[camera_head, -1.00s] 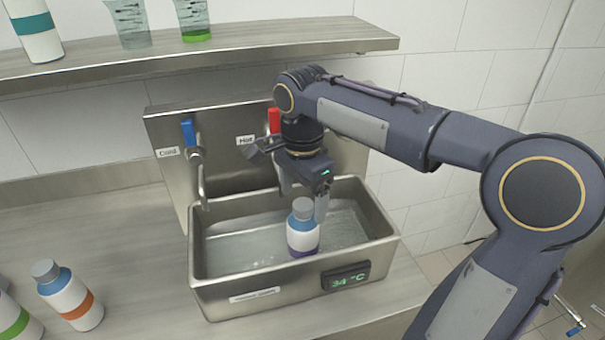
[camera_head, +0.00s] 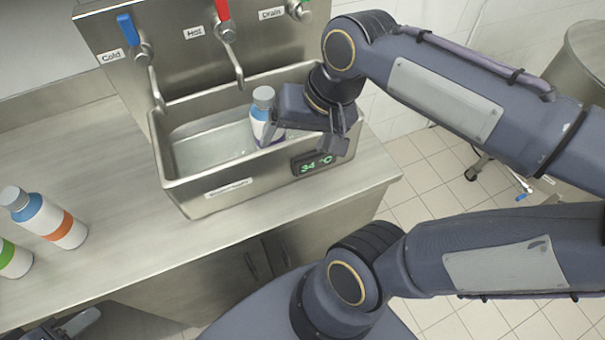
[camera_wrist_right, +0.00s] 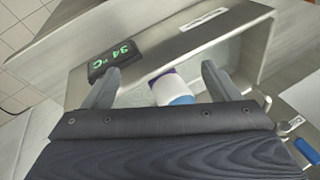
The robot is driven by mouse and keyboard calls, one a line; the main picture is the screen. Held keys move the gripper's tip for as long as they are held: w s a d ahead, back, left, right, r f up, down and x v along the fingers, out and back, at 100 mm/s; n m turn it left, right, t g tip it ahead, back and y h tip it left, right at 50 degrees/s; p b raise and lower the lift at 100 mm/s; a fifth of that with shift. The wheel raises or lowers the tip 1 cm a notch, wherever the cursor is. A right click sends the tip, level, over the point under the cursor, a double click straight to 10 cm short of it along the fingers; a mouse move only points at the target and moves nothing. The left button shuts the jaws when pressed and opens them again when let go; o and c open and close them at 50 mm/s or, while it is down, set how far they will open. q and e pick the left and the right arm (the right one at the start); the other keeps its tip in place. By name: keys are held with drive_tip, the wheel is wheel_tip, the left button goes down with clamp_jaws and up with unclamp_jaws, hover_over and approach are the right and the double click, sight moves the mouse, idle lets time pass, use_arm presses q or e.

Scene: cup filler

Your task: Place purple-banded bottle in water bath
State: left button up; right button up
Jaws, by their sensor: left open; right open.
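The purple-banded bottle (camera_head: 262,116), white with a blue shoulder and grey cap, stands upright in the steel water bath (camera_head: 185,190). My right gripper (camera_head: 303,138) is open over the bath's right front part, just right of the bottle and partly covering it. In the right wrist view, the bottle (camera_wrist_right: 172,92) shows between the two spread fingers (camera_wrist_right: 160,78), with its purple band visible. Whether a finger touches it I cannot tell. My left gripper (camera_head: 75,322) is low at the bottom left corner, partly cut off and away from the bath.
An orange-banded bottle (camera_head: 58,225) and a green-banded bottle (camera_head: 12,260) stand on the counter at left. Blue cold (camera_head: 128,30) and red hot taps have spouts behind the bath. The display (camera_head: 312,165) reads 34 °C.

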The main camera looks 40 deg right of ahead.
drive_tip(key=s+a+f+n+t+y, duration=0.1)
drive_tip(key=s+a+f+n+t, duration=0.1)
drive_tip(key=s+f+n, duration=0.2)
drive_tip(key=shift+s+a+f, duration=0.2)
drive_tip(key=shift+s+f, duration=0.05)
drive_tip(key=shift+f, duration=0.6)
idle(0.5)
